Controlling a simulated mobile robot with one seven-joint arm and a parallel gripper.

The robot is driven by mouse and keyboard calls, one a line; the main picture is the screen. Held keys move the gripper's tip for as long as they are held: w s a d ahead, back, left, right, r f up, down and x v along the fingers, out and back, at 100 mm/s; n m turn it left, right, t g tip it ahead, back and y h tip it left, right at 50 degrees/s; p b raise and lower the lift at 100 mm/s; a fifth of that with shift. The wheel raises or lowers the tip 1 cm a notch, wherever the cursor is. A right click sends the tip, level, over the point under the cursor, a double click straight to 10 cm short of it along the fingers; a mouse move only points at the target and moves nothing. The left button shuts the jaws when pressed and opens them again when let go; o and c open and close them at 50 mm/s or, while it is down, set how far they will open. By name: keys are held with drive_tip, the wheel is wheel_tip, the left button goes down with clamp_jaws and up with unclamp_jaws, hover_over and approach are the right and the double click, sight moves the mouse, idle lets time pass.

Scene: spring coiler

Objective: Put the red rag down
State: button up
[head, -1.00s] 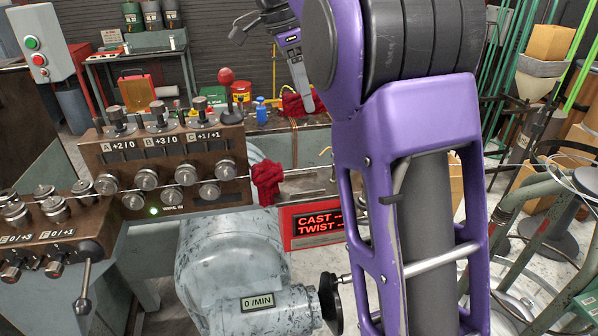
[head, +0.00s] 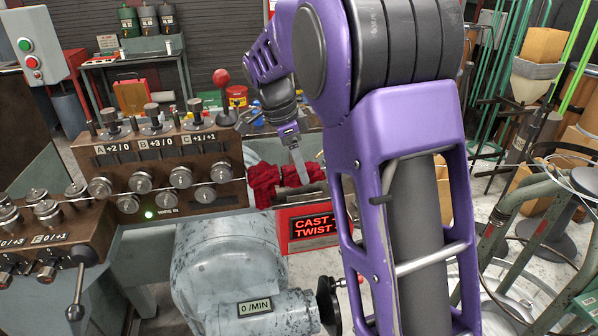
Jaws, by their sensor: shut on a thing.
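My gripper (head: 302,178) is at the end of my purple arm, pointing down in front of the coiler, right of its control panel. It is shut on a crumpled red rag (head: 316,171), which shows on both sides of the fingers. A second bunch of red cloth (head: 262,186) is just left of it, against the panel's right end. The two reds overlap in the picture, and I cannot tell whether they touch. The underside of the held rag is hidden, so I cannot tell whether it rests on anything.
A red "CAST / TWIST" display (head: 312,226) is just below the gripper. A brown panel with several knobs (head: 160,170) stands left, with a red-ball lever (head: 222,78). A grey motor housing (head: 228,260) is in front. My arm hides the area to the right.

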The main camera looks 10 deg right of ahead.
drive_tip(key=shift+f, duration=0.75)
drive_tip(key=shift+f, duration=0.25)
drive_tip(key=o, duration=1.5)
drive_tip(key=shift+r, duration=0.1)
drive_tip(key=shift+c, duration=0.2)
drive_tip(key=p+v, duration=0.1)
drive_tip(key=v, duration=1.1)
drive_tip(key=shift+r, duration=0.2)
drive_tip(key=shift+d, duration=0.1)
